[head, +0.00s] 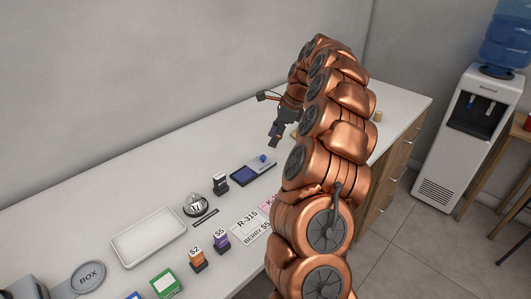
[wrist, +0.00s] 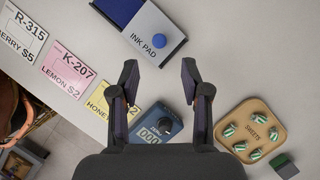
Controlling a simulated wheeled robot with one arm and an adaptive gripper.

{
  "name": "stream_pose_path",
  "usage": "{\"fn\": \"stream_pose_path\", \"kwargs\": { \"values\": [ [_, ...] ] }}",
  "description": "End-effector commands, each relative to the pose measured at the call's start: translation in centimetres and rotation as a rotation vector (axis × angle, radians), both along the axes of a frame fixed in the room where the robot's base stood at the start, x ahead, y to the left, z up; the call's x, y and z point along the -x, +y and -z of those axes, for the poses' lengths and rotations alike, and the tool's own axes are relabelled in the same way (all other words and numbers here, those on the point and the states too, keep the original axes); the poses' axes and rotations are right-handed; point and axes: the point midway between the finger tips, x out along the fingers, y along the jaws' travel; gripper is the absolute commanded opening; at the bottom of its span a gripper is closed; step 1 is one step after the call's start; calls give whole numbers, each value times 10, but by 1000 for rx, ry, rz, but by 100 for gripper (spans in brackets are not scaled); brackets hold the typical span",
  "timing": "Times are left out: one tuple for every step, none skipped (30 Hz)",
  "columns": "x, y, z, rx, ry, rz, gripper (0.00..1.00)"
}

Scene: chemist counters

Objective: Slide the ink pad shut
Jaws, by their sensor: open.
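The ink pad (head: 240,177) lies on the white counter in the head view, with a dark blue pad area at its left and a lid with a blue knob (head: 263,157) at its right. In the wrist view the ink pad (wrist: 137,37) is at the top, labelled INK PAD, with its round blue knob (wrist: 159,41); its far part is cut off by the frame. The dark area shows beside the lid. My gripper (wrist: 160,75) is open and empty, its fingertips just below the knob in the picture, apart from it. In the head view my gripper (head: 274,138) is above the counter beyond the pad.
A blue counter device (wrist: 155,127) sits below my fingers. A wooden tray of sweets (wrist: 272,118) is at right. Label cards (wrist: 68,70) lie at left along the counter edge. In the head view a bell (head: 196,204), stamps (head: 220,183) and a white tray (head: 148,237) stand leftward.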

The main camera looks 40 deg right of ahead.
Motion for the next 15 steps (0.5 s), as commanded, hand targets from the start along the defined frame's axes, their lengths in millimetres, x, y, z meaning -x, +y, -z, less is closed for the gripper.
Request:
{"fn": "stream_pose_path", "kwargs": {
  "values": [
    [0,2,3,-1,2,-2,47],
    [-1,3,5,-1,2,-2,47],
    [-1,4,8,-2,3,-4,47],
    [-2,5,11,-3,4,-4,47],
    [-2,6,13,-3,4,-4,47],
    [-4,8,17,-3,4,-4,47],
    [-5,9,20,-2,2,-3,47],
    [-6,10,24,-1,2,-3,47],
    [-7,12,30,-2,3,-5,47],
    [-8,14,35,-4,5,-6,47],
    [-9,16,39,-4,6,-6,47],
    [-10,18,45,-2,5,-6,47],
    [-12,18,48,-1,2,-5,47],
    [-13,19,52,-1,2,-5,47],
    [-14,21,56,-1,2,-5,47]
  ]
}}
